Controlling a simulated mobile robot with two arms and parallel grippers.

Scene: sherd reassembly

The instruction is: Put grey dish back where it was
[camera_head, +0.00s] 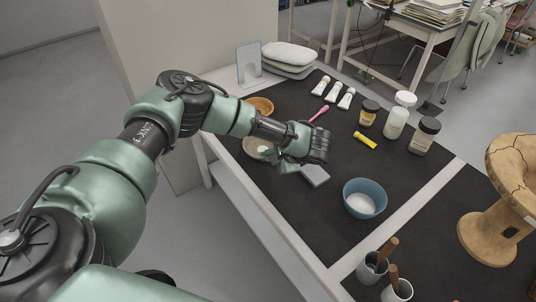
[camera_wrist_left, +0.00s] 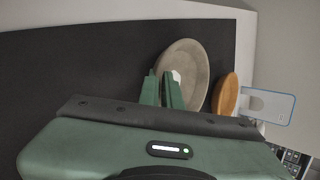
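The grey dish (camera_head: 254,144) is a shallow round beige-grey bowl at the left edge of the dark mat, partly hidden by my left arm in the head view. It shows more fully in the left wrist view (camera_wrist_left: 190,62), with a small whitish piece in it. My left gripper (camera_wrist_left: 161,76) has its two green fingers at the dish's near rim, with a narrow gap between them. Whether they pinch the rim is unclear. In the head view the left hand is low over the mat, right of the dish. My right gripper is not in view.
An orange-brown dish (camera_head: 261,106) lies just beyond the grey dish. A blue-edged stand (camera_head: 249,63) is at the back left.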

